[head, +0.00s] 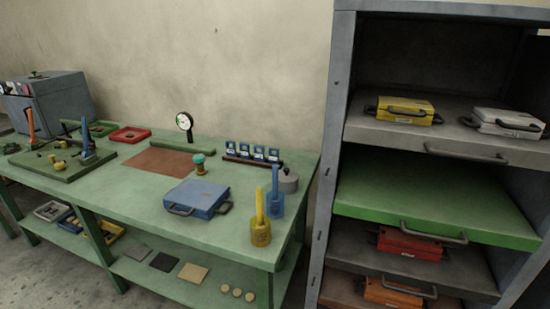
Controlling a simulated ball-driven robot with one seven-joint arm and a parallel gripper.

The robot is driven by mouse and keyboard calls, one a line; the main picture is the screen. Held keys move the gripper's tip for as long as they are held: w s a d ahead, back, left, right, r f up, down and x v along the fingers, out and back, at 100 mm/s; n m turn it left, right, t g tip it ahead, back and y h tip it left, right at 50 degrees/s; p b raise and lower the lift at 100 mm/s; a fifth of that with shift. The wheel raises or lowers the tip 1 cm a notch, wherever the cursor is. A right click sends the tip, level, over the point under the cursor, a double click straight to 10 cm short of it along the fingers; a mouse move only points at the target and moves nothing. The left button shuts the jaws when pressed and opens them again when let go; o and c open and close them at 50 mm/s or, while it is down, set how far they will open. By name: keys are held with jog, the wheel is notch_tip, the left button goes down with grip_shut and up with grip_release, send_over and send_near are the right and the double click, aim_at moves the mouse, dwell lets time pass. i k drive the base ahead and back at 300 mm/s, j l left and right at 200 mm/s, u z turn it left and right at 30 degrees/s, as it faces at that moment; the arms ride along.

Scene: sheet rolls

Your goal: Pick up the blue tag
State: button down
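Several small blue tag-like pieces with pale markings stand in a row on a dark strip near the back of the green table; one blue tag (258,153) is near the middle of the row. They are too small to read. My gripper is not in view, so its state does not show.
The green table (140,190) also holds a flat blue case (197,198), a grey lidded pot (288,181), a yellow upright tool (260,230), a blue upright tool (274,198) and a dial gauge (184,122). A grey shelf unit (333,130) stands close at right.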

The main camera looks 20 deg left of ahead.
aim_at(274, 159)
jog(key=i+j, duration=0.1)
jog(key=j, duration=0.55)
jog(key=i+j+z, duration=0.1)
jog(key=j, duration=0.55)
jog(key=i+j, duration=0.1)
jog(key=j, duration=0.5)
